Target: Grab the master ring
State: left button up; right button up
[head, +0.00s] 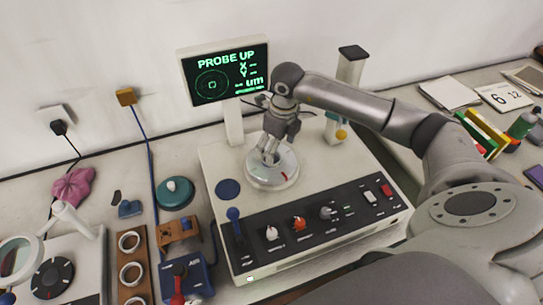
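My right gripper (269,158) points down over the round silver table (272,174) of the measuring machine. Its fingertips are low over the middle of this table; I cannot tell whether they are open or shut, or whether a ring is between them. The table carries a small red mark. Three pale rings (130,241) sit in a column on a brown wooden rack (124,257) at the lower left. No label shows which ring is the master ring. My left gripper is not in view.
The machine's screen (225,75) reads "PROBE UP". A column (350,66) stands behind my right arm. The black front panel (310,222) holds knobs and a blue lever (234,218). A teal round thing (174,193), a pink cloth (73,186) and a magnifier (20,257) are at the left.

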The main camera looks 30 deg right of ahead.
jog(key=f+p, duration=0.1)
jog(key=f, duration=0.1)
jog(key=w+f+p, duration=0.1)
jog(key=f, duration=0.1)
jog(key=shift+w+a, duration=0.1)
jog(key=shift+a, duration=0.1)
jog(key=shift+f, duration=0.25)
jog(key=c, duration=1.1)
jog(key=shift+r, duration=0.1)
jog(key=shift+c, duration=0.5)
jog(key=shift+w+r, duration=0.1)
